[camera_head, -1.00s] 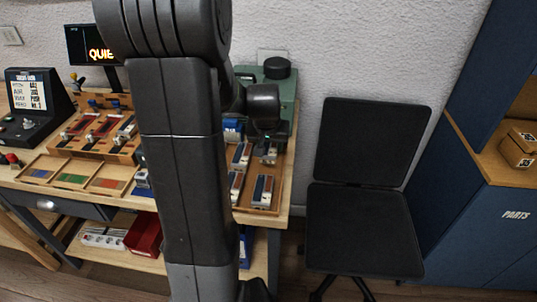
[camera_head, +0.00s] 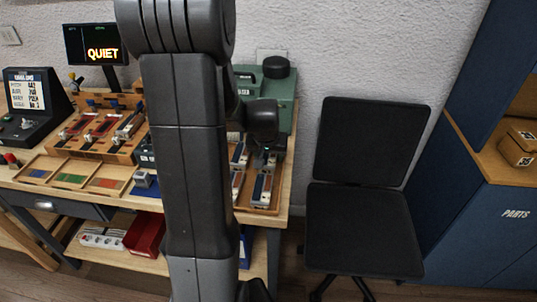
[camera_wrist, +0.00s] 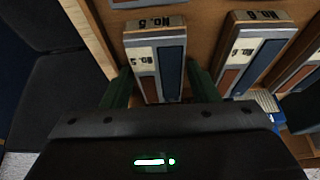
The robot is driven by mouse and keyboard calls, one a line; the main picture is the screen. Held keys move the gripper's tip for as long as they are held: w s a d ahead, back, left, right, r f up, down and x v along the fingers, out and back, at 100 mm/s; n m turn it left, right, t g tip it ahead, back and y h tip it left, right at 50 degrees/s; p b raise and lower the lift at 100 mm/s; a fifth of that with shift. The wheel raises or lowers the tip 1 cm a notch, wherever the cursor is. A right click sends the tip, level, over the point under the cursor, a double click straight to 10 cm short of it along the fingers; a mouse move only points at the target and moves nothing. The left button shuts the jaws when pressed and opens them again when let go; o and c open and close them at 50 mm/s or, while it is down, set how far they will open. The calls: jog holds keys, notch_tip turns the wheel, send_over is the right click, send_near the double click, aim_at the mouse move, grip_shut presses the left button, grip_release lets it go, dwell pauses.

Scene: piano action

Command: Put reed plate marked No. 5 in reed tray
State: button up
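The reed plate marked No. 5 (camera_wrist: 171,69) is a grey block with a reddish-brown strip, a blue strip and a pale label. It lies on a wooden surface, with a second No. 5 label on a wooden piece at its far end. My gripper (camera_wrist: 158,72) is open, with one dark green finger on each side of this plate; contact cannot be told. In the head view my wrist is low over the wooden holder (camera_head: 266,211) of reed plates, and my arm hides part of it. A shallow wooden tray (camera_head: 80,193) with blue, green and red compartments lies at the bench's front left.
The plate marked No. 6 (camera_wrist: 258,53) lies close on the right of No. 5, with another beyond. A wooden rack (camera_head: 97,145) with reed plates stands behind the coloured tray. A green machine (camera_head: 279,92) stands behind my wrist. A black chair (camera_head: 360,225) stands right of the bench.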

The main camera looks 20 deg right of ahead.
jog(key=shift+r+p, duration=0.25)
jog(key=shift+p, duration=0.05)
jog(key=v, duration=1.2)
jog(key=shift+f, duration=0.15)
jog(key=x, duration=1.2)
jog(key=shift+f+b, duration=0.25)
jog(key=shift+b, duration=0.1)
jog(key=shift+r, duration=0.3)
